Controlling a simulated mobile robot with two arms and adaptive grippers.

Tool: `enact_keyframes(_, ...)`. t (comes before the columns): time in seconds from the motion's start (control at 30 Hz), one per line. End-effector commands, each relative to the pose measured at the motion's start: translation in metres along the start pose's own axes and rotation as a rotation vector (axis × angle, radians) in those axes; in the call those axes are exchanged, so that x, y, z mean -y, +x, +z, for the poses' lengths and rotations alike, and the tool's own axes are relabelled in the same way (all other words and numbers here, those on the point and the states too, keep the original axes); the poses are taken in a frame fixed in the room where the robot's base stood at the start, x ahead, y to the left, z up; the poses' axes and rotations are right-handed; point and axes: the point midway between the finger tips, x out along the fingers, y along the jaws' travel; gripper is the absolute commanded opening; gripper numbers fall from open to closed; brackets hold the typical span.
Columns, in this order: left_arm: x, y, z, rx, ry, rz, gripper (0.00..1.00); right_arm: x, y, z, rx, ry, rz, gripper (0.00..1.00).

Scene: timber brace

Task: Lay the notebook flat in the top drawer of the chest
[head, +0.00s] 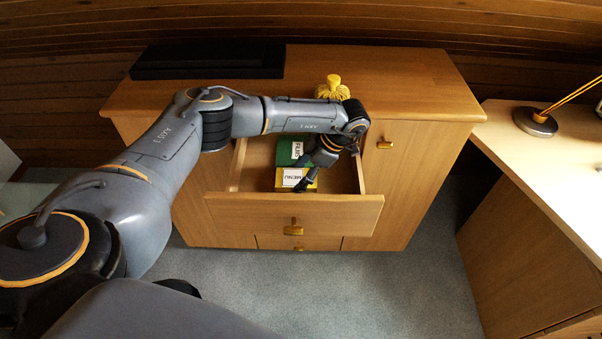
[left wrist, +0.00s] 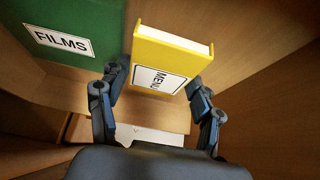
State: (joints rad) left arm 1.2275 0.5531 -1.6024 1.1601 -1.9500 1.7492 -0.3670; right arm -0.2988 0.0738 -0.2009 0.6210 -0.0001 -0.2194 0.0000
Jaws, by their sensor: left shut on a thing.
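The yellow notebook (head: 291,179), labelled MENU, is inside the open top drawer (head: 293,212) of the wooden chest (head: 410,85). In the left wrist view the notebook (left wrist: 172,58) stands between the fingers of my left gripper (left wrist: 155,95), one finger on each side. My left gripper (head: 308,172) reaches down into the drawer and is shut on the notebook. I cannot tell whether the notebook touches the drawer floor. My arm and fingers hide part of it. My right gripper is not in view.
A green book or box (head: 289,150) labelled FILMS lies in the drawer beside the notebook, at the back. A yellow knobbed object (head: 333,88) and a black flat item (head: 208,62) are on the chest top. A desk (head: 555,160) stands at right.

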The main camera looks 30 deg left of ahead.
Motion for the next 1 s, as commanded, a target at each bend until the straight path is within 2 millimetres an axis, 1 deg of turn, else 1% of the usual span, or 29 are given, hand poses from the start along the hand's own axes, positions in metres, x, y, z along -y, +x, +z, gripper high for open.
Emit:
enact_keyframes(0.17, 0.000, 0.004, 0.002, 0.000, 0.000, 0.000, 0.33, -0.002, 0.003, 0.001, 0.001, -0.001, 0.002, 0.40)
enact_keyframes(0.2, 0.000, 0.004, 0.002, 0.000, 0.000, 0.000, 0.67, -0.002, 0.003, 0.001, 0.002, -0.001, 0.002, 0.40)
enact_keyframes(0.27, 0.000, 0.003, 0.002, 0.000, 0.000, 0.000, 0.80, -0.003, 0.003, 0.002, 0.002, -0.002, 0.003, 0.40)
enact_keyframes(0.3, 0.000, 0.003, 0.002, 0.000, 0.000, 0.000, 0.88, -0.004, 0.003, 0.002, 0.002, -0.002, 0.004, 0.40)
enact_keyframes(0.33, 0.000, 0.003, 0.002, 0.000, 0.000, 0.000, 0.92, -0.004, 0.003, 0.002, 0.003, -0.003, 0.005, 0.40)
enact_keyframes(0.63, 0.000, 0.003, 0.002, 0.000, 0.000, 0.000, 0.92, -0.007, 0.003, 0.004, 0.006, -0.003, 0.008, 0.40)
enact_keyframes(0.73, 0.000, -0.001, 0.002, 0.001, 0.000, 0.001, 0.92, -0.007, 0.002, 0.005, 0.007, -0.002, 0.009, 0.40)
enact_keyframes(0.87, -0.001, -0.017, 0.002, 0.002, 0.000, 0.002, 0.92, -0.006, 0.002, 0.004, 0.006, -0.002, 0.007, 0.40)
enact_keyframes(1.0, -0.001, -0.047, 0.003, 0.003, 0.001, 0.004, 0.92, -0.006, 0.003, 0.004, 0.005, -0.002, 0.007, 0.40)
